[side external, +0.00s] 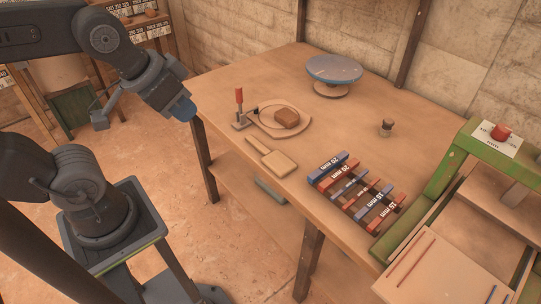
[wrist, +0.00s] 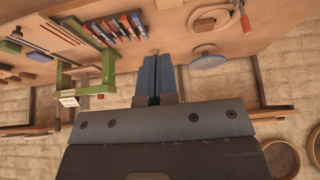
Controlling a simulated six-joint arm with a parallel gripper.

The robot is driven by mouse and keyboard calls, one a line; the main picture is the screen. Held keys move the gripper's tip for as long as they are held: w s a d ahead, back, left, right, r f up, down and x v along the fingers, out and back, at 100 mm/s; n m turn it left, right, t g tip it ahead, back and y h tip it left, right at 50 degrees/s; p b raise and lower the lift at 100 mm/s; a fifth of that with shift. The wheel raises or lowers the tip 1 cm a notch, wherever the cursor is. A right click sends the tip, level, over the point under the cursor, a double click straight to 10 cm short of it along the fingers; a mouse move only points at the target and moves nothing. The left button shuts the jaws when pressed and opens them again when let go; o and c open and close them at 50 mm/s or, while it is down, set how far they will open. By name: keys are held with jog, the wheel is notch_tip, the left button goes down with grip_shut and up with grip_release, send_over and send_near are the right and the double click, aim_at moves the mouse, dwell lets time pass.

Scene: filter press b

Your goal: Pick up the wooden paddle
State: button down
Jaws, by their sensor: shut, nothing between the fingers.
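The wooden paddle (side external: 272,157) lies flat on the table near its front edge, between the round board and the coloured bars. In the wrist view, a pale piece of the paddle (wrist: 168,4) shows at the top edge, cut off by the frame. My gripper (side external: 184,111) is off the table's left corner, well apart from the paddle. Its blue fingers (wrist: 157,76) are together in the wrist view, with nothing between them.
Coloured bars (side external: 356,191) lie right. A blue-topped turntable (side external: 334,69) is behind; a green frame (side external: 448,165) stands far right. The table's middle is clear.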

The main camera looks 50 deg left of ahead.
jog(key=c, duration=0.8)
grip_release()
jog(key=shift+c, duration=0.2)
jog(key=n+g, duration=0.6)
jog(key=n, duration=1.2)
send_over(261, 146)
notch_tip(261, 146, down, 16)
jog(key=f, duration=0.8)
jog(key=shift+s+f, duration=0.2)
jog(key=shift+s, duration=0.2)
jog(key=shift+w+f, duration=0.2)
jog(key=shift+f, duration=1.1)
jog(key=shift+w+f, duration=0.2)
jog(key=shift+f, duration=1.1)
